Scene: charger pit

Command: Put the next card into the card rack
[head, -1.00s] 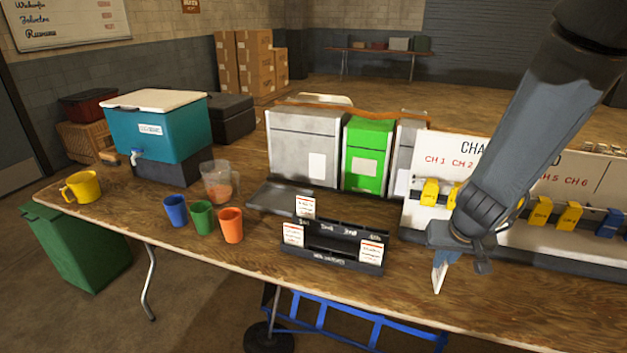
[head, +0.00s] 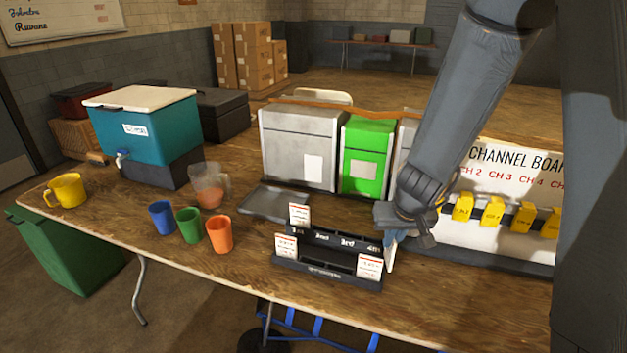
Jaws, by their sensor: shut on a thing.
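The card rack (head: 325,272) is a black stepped holder near the front edge of the table. White cards with red tops stand in it: one at the back left (head: 299,214), one at the front left (head: 286,246) and one at the front right (head: 369,267). My gripper (head: 392,236) is just beyond the rack's right end. It is shut on a thin white card (head: 391,256), which hangs down, seen nearly edge-on. The card overlaps the rack's right end in the picture; I cannot tell whether they touch. My fingertips are partly hidden.
Blue (head: 162,217), green (head: 188,225) and orange cups (head: 219,234) stand left of the rack. A grey tray (head: 275,203) lies behind it, before a silver dispenser (head: 298,150) and a green one (head: 366,160). The channel board (head: 515,165) with yellow chargers stands at right.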

